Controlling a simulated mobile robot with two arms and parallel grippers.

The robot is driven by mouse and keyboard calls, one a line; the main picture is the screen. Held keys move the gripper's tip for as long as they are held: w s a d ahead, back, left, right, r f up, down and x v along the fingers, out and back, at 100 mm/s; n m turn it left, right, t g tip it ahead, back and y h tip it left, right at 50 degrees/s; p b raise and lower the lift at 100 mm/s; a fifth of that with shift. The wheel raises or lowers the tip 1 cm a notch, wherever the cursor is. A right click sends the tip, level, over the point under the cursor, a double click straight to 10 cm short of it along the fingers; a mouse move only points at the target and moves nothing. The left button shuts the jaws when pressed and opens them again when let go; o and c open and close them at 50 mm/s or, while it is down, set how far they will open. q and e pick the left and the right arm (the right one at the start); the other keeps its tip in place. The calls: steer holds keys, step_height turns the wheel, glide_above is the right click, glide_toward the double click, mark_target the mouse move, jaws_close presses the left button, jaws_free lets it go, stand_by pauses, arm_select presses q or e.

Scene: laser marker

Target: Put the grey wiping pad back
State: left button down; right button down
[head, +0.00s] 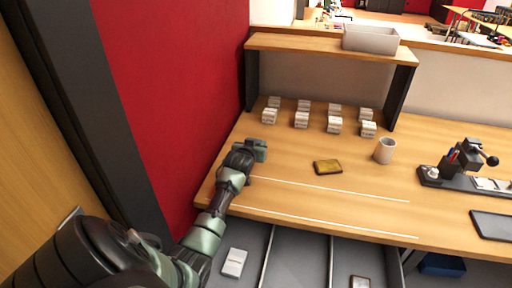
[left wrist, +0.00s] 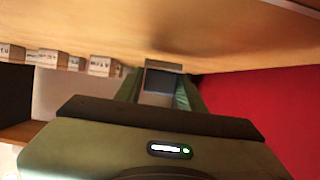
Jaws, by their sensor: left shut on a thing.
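My left gripper (head: 260,150) is at the left part of the wooden desk, low over its surface, near the red wall. In the left wrist view, which looks upside down, its fingers (left wrist: 160,88) are shut on a small grey block (left wrist: 162,77), which looks like the grey wiping pad. The pad is close to the desk top; I cannot tell whether it touches it. In the head view the gripper mostly hides the pad. My right gripper is not in view.
Several small white boxes (head: 335,125) stand in rows under the shelf (head: 330,47). A yellow-brown flat item (head: 327,167), a cup (head: 384,151) and a dark device (head: 468,158) are on the desk (head: 300,190). Below the front edge, a grey divided drawer (head: 297,262) holds a white item (head: 234,262).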

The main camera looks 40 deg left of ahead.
arm_select(q)
steer(key=shift+f, duration=0.65)
steer(key=shift+f, duration=0.2)
steer(key=c, duration=0.9)
jaws_free()
steer(key=shift+o, duration=0.2)
steer(key=shift+r, duration=0.1)
steer(key=shift+r, duration=0.25)
steer(key=shift+s+d, duration=0.2)
steer(key=shift+s, duration=0.1)
steer(key=v, duration=1.1)
steer(key=shift+s+d, duration=0.1)
steer(key=shift+s, duration=0.05)
